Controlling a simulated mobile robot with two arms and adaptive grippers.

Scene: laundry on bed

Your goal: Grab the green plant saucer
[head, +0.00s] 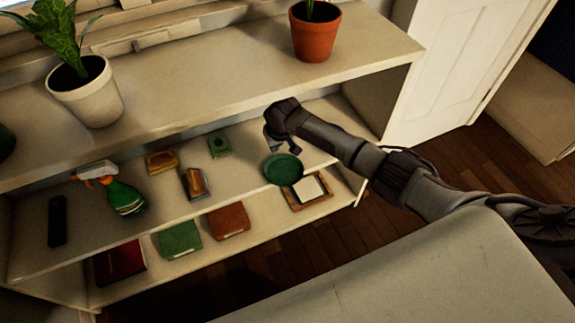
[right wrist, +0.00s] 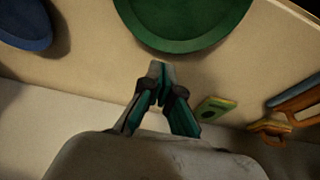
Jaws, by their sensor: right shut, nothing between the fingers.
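The green plant saucer (head: 283,169) lies on the middle shelf, near its front edge towards the right end. In the right wrist view the saucer (right wrist: 190,22) is a round green dish cut off by the top edge, just beyond my fingertips. My right gripper (head: 275,143) reaches in from the right and is just behind the saucer in the head view. Its fingers (right wrist: 160,71) are closed together with nothing between them, and they appear apart from the saucer. My left gripper is not in view.
A small green box (head: 219,146), a brown item (head: 195,183) and a spray bottle (head: 125,198) are further left. A blue round thing (right wrist: 24,25) shows in the wrist view. The upper shelf board (head: 215,85) overhangs.

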